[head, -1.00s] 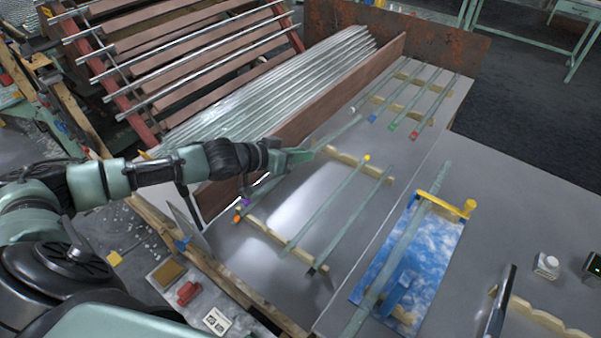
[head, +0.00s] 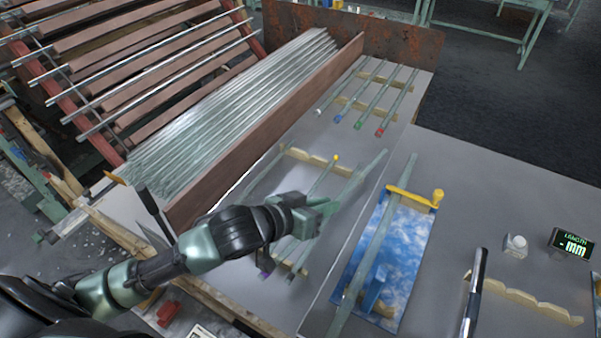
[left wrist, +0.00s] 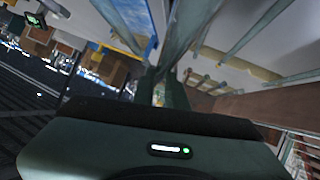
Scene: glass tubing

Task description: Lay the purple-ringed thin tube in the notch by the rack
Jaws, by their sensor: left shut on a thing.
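My left gripper (head: 322,206) is shut on a thin glass tube (head: 372,169), held at a slant above the grey bench; a purple ring (head: 262,274) shows near its lower end beyond my arm. In the left wrist view the tube (left wrist: 190,28) runs up from between the fingers (left wrist: 168,92). Below it are cream notched strips (head: 306,155), one at the back and one at the front (head: 291,266), with a yellow-tipped tube (head: 327,170) and other thin tubes lying across them. I cannot tell which notch is the task's. My right gripper is not in view.
A brown board (head: 285,125) walls off the sloped rack of glass tubes (head: 240,100). Tubes with white, blue, green and red ends (head: 381,131) lie at the back. A blue-patterned board (head: 405,255) with a thick tube and a yellow clamp stands right.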

